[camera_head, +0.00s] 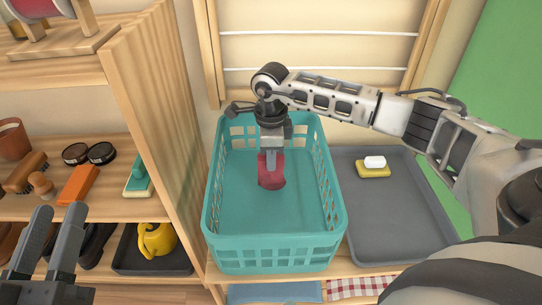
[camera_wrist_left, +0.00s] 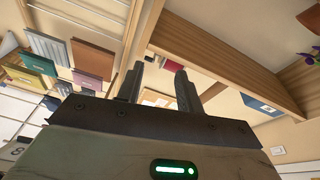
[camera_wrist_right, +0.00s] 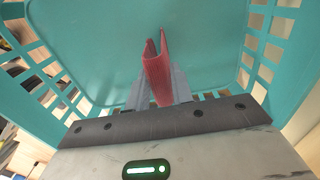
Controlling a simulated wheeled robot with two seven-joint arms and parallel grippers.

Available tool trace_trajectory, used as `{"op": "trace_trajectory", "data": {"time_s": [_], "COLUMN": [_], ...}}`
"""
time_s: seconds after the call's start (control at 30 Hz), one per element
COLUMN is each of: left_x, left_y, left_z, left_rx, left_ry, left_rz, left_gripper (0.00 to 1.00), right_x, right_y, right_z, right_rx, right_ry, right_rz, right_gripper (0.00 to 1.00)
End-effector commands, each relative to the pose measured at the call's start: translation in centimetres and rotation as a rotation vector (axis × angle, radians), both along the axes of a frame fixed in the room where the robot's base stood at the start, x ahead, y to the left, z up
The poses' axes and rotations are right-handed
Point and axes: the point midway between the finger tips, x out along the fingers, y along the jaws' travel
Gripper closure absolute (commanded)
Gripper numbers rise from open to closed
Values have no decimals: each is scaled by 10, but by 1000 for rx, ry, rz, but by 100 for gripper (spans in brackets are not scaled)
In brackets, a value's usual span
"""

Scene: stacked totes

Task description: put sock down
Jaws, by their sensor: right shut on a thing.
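A red sock (camera_head: 271,178) hangs inside the teal basket (camera_head: 275,241) in the head view. My right gripper (camera_head: 271,158) points down into the basket and is shut on the sock. In the right wrist view the sock (camera_wrist_right: 157,75) is folded between the fingers, with the basket's floor and slotted walls around it. I cannot tell whether the sock touches the basket floor. My left gripper (camera_head: 50,245) is at the lower left of the head view, its two fingers apart and nothing between them. It also shows open in the left wrist view (camera_wrist_left: 157,85).
A grey tray (camera_head: 395,210) with a white and yellow soap or sponge (camera_head: 374,168) stands right of the basket. A checked cloth (camera_head: 358,287) lies below.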

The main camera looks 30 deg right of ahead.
Motion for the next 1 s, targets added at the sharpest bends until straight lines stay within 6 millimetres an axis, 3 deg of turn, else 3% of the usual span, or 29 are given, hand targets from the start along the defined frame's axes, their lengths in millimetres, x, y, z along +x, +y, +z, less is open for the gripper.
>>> {"op": "trace_trajectory", "data": {"time_s": [0.13,0.17,0.2,0.23,0.5,0.63,1.0], "left_x": [0,1,1,1,1,0,-24], "left_y": [0,0,0,0,0,-1,-9], "left_z": [2,4,4,4,4,4,-46], "left_rx": [6,6,7,7,6,-6,-94], "left_ry": [-24,-29,-28,-27,-27,14,449], "left_rz": [4,3,4,4,2,-8,-55], "left_gripper": [64,64,64,64,64,64,64], "right_x": [0,0,0,0,0,0,0], "right_y": [0,0,0,0,0,0,0], "right_z": [-4,-4,-3,-3,-2,9,86], "right_rx": [1,0,0,0,1,0,0], "right_ry": [1,0,0,0,1,-1,-2], "right_rz": [0,0,0,0,0,0,0], "right_gripper": [100,72,60,55,55,55,55]}}
